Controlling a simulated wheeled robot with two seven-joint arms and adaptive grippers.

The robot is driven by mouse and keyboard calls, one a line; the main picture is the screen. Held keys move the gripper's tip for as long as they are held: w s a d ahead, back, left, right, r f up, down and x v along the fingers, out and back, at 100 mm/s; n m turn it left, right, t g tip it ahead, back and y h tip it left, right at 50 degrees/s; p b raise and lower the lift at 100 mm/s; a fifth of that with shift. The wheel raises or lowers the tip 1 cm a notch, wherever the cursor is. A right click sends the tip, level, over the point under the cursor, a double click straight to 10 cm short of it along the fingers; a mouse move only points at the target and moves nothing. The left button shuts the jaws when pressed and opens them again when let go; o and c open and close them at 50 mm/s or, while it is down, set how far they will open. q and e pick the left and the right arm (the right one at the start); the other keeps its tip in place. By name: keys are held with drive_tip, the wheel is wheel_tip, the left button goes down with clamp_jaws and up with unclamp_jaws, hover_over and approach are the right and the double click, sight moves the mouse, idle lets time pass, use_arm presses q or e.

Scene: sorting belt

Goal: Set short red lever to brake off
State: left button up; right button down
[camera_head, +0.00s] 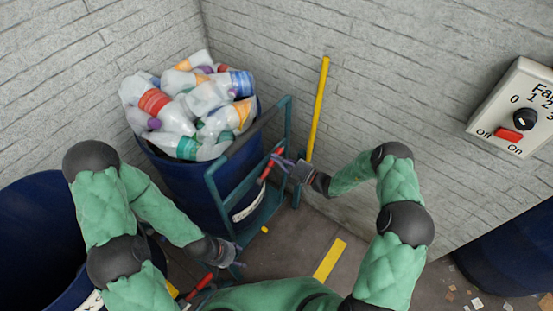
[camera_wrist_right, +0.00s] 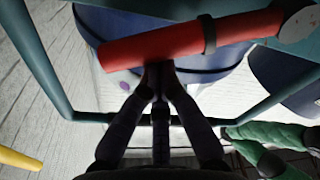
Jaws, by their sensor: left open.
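A short red lever (camera_head: 270,166) is on the teal trolley (camera_head: 213,190) that carries a blue bin of bottles. In the right wrist view the red lever (camera_wrist_right: 190,38) lies nearly across the picture, with a dark band and a pale round end at right. My right gripper (camera_head: 283,162) is at the lever. In the right wrist view its fingertips (camera_wrist_right: 160,70) come together at the lever's lower edge, and no grasp around it shows. My left gripper (camera_head: 236,257) is open, low in front of the trolley and apart from the lever. No brake marking is readable.
The blue bin (camera_head: 180,180) is heaped with bottles (camera_head: 190,105). A yellow pole (camera_head: 318,108) stands by the brick wall. A switch panel (camera_head: 515,108) is at right. Another blue bin (camera_head: 30,235) is at left. Another red bar (camera_head: 200,284) shows at the bottom.

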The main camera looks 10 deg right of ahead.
drive_tip(key=shift+d, duration=0.15)
idle(0.3)
drive_tip(key=v, duration=1.2)
drive_tip(key=s+a+f+n+g+h, duration=0.1)
drive_tip(key=s+a+f+n+g, duration=0.2)
drive_tip(key=s+a+n+g, duration=0.35)
drive_tip(key=s+a+f+n+g, duration=0.4)
drive_tip(key=s+n, duration=0.3)
drive_tip(key=n, duration=0.2)
drive_tip(key=s+f+n+h, duration=0.1)
drive_tip(key=s+n+h, duration=0.4)
drive_tip(key=n, duration=1.2)
drive_tip(key=s+d+f+n+g+h, duration=0.1)
drive_tip(key=s+n+h, duration=0.4)
drive_tip(key=n, duration=1.2)
drive_tip(key=shift+s+f+n, duration=0.3)
drive_tip(key=shift+f+n, duration=0.05)
drive_tip(key=shift+f, duration=0.25)
